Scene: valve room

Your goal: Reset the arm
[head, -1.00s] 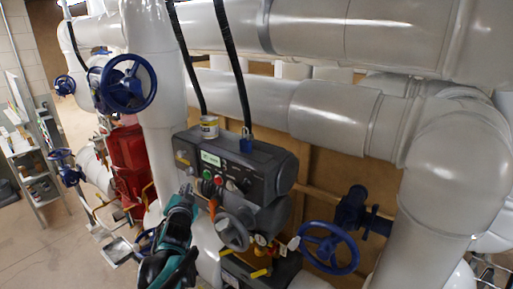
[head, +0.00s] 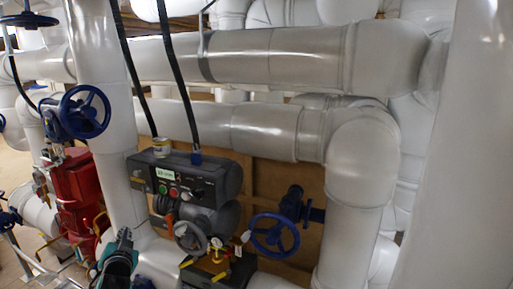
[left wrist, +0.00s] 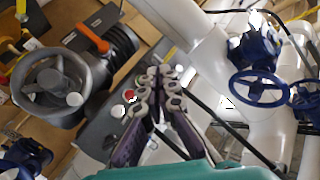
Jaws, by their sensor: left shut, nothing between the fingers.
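My left gripper (head: 124,238) is low in the head view, left of and below the dark control box (head: 228,178). In the left wrist view its two fingers (left wrist: 162,80) come together at the tips, with nothing between them. The control box (left wrist: 98,135) shows behind the fingers there, with red, green and white buttons. The fingers overlap the box in the picture; I see no clear contact. My right gripper is in neither view.
Thick white pipes (head: 275,58) fill the upper area, and a vertical one stands close at right. Blue handwheels (head: 275,235) sit right of the box and at upper left (head: 83,112). A red unit (head: 75,188) is at left.

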